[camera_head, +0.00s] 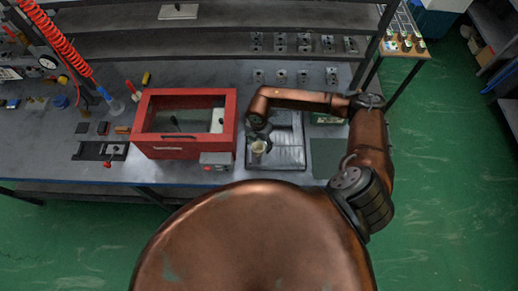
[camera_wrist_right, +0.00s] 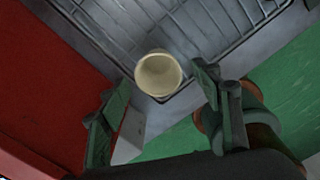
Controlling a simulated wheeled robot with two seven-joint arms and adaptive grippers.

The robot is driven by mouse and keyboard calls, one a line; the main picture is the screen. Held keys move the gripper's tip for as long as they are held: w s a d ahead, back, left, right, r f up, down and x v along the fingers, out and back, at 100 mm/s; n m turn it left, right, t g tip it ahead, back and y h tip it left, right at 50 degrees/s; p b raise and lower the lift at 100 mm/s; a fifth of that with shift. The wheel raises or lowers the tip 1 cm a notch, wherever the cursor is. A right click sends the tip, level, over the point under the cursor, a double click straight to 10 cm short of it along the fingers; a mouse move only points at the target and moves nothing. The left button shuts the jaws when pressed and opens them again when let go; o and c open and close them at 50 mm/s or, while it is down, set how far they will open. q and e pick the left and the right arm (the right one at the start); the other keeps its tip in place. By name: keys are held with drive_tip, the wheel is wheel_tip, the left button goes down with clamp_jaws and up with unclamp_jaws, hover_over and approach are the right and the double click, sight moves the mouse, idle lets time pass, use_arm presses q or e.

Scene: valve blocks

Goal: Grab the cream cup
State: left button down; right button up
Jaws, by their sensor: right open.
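The cream cup (camera_wrist_right: 158,75) stands on the wire rack, its round mouth facing the right wrist camera. It also shows small in the head view (camera_head: 259,147), right of the red box. My right gripper (camera_wrist_right: 160,95) is open, with one finger on each side of the picture and the cup between and a little beyond the fingertips. No contact with the cup is visible. In the head view the right gripper (camera_head: 260,138) is just over the cup and partly covers it. My left gripper is not in view.
A red box (camera_head: 145,127) with a clear window stands close to the left of the cup. The wire rack (camera_head: 290,158) lies under and right of it. A hose and small parts sit at the far left. Metal blocks line the back.

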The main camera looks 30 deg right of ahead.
sight(258, 150)
wheel_tip(258, 150, down, 2)
drive_tip(key=shift+w+a+f, duration=0.15)
drive_tip(key=shift+f, duration=0.3)
drive_tip(key=shift+c, duration=0.4)
drive_tip(key=c, duration=1.1)
